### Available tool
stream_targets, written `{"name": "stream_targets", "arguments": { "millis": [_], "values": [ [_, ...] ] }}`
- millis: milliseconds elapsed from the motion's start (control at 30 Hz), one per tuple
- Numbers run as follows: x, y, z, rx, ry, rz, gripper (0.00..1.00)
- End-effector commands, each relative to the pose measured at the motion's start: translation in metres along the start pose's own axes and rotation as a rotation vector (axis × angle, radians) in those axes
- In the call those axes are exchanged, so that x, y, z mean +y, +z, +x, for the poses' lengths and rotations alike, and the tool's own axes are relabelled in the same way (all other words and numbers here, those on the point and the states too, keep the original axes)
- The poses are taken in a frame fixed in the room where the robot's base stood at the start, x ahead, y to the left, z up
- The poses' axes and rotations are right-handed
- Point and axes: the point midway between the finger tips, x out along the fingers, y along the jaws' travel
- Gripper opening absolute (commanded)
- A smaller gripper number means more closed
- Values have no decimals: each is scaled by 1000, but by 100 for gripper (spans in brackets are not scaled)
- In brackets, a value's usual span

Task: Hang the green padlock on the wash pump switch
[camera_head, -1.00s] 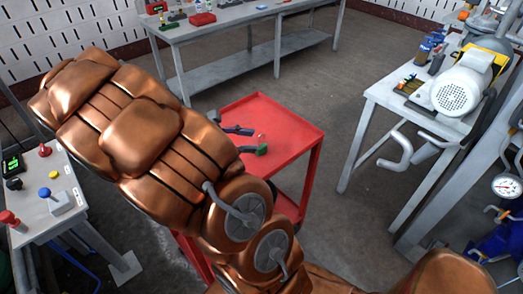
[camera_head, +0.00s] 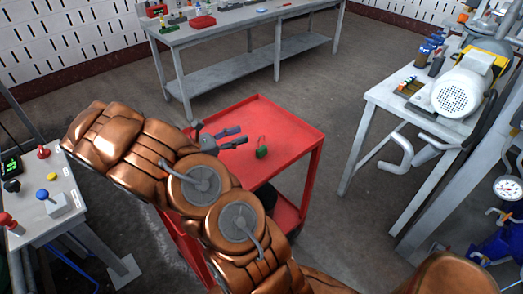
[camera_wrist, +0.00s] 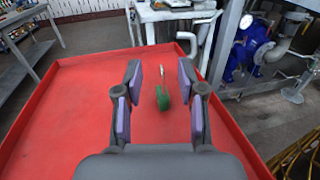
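The green padlock (camera_head: 262,152) is on the red cart's top (camera_head: 285,125), its shackle showing above the body in the head view. My gripper (camera_head: 240,136) is open and empty, low over the cart and just left of the padlock in that view. In the wrist view the padlock (camera_wrist: 163,98) shows between the two spread, purple-padded fingers of my gripper (camera_wrist: 161,80), apart from both. I cannot tell which fitting is the wash pump switch. A grey control bench (camera_head: 75,212) at the left carries several coloured knobs, with labels too small to read.
The cart top has a raised rim (camera_wrist: 236,135) and is otherwise clear around the padlock. A grey workbench (camera_head: 225,28) with small items stands at the back. A table (camera_head: 395,92) with a motor (camera_head: 460,88) and piping stands right. Floor shows between them.

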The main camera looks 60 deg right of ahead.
Motion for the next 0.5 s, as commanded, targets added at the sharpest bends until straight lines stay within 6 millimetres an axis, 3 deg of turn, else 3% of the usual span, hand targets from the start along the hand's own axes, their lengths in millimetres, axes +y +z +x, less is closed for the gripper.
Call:
{"name": "stream_targets", "arguments": {
  "millis": [467, 500],
  "values": [
    [0, -52, 0, 0, -1, -1, 40],
    [-1, -50, 7, -1, -4, 0, 40]
  ]
}}
